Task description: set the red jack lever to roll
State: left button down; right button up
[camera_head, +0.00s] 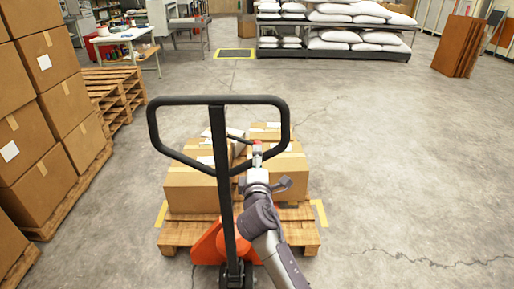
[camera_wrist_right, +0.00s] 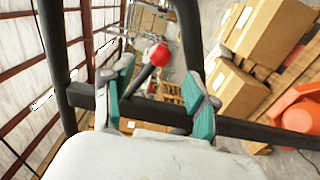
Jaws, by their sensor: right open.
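The black loop handle (camera_head: 217,101) of the pallet jack stands upright in the middle of the head view; its dark bars also show in the wrist view (camera_wrist_right: 53,50). The red jack lever (camera_head: 257,146) is a small red tip just beyond my right gripper (camera_head: 256,162), beside the handle's shaft. In the wrist view the lever's red ball knob (camera_wrist_right: 158,54) shows between and beyond the green finger pads of my right gripper (camera_wrist_right: 160,80). The fingers are apart, and contact with the lever cannot be told. My left gripper is not in view.
The orange jack body (camera_head: 208,246) is at a wooden pallet (camera_head: 185,233) with cardboard boxes (camera_head: 190,190). Stacked boxes (camera_head: 45,110) stand at left. A rack with white sacks (camera_head: 335,40) is at the back. Open concrete floor lies to the right.

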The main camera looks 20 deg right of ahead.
aim_at(244, 141)
jog(key=shift+b+x, duration=1.05)
jog(key=shift+x, duration=2.65)
jog(key=shift+d, duration=0.1)
jog(key=c, duration=1)
